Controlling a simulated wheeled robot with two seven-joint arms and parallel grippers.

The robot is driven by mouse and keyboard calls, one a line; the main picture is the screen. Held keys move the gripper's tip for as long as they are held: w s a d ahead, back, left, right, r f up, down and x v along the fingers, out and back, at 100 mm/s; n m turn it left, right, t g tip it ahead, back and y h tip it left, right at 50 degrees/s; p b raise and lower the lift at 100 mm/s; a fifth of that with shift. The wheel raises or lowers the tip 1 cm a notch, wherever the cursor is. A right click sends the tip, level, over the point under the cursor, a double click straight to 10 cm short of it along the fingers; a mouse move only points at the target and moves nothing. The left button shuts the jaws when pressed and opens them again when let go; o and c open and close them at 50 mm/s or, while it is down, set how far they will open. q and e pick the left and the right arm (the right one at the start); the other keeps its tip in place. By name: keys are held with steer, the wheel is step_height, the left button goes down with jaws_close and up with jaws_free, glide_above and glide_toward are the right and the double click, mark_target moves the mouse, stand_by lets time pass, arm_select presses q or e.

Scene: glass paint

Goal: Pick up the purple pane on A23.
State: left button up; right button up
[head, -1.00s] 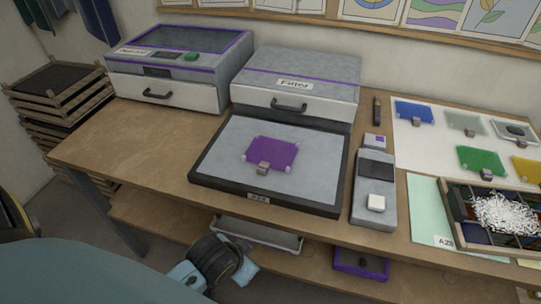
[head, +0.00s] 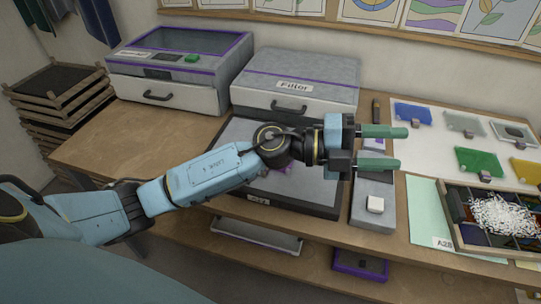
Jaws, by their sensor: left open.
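The purple pane lies on a grey, dark-edged mat (head: 300,207) with a small label (head: 258,200) on its front edge. My left forearm and wrist pass over the mat and hide most of the pane; only a sliver of the purple pane (head: 285,169) shows under the wrist. My left gripper (head: 400,148) is open and empty, its two green fingers pointing right. The fingers appear above the grey device and the edge of the white sheet, to the right of the pane. My right gripper is not in view.
A grey device (head: 374,190) with a white block stands right of the mat. Blue (head: 413,114), green (head: 481,161) and other panes lie on a white sheet. A divided box (head: 455,205) holds white shreds. The Filter box (head: 295,85) stands behind.

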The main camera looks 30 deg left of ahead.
arm_select(q)
steer(key=w+a+f+m+g+y, duration=0.25)
steer(key=a+f+y, duration=0.25)
steer(key=a+y, duration=0.25)
steer(key=w+a+f+m+g+y, duration=0.1)
steer(key=a+f+m+g+y, duration=0.25)
steer(key=a+f+y, duration=0.35)
steer(key=a+r+n+y, duration=0.3)
steer(key=a+y, duration=0.1)
steer(key=a, duration=0.9)
steer(key=shift+g, duration=0.4)
steer(key=f, duration=0.6)
steer(key=shift+w+f, duration=0.25)
steer(key=shift+f, duration=0.1)
steer(key=shift+s+d+f, duration=0.1)
steer(key=shift+d+f, duration=0.05)
steer(key=shift+f, duration=0.9)
steer(key=shift+s+d+f, duration=0.1)
steer(key=shift+d+f, duration=0.05)
steer(key=shift+f, duration=0.85)
steer(key=shift+d+f, duration=0.15)
steer(key=shift+f, duration=0.9)
jaws_close()
steer(key=shift+r, duration=0.1)
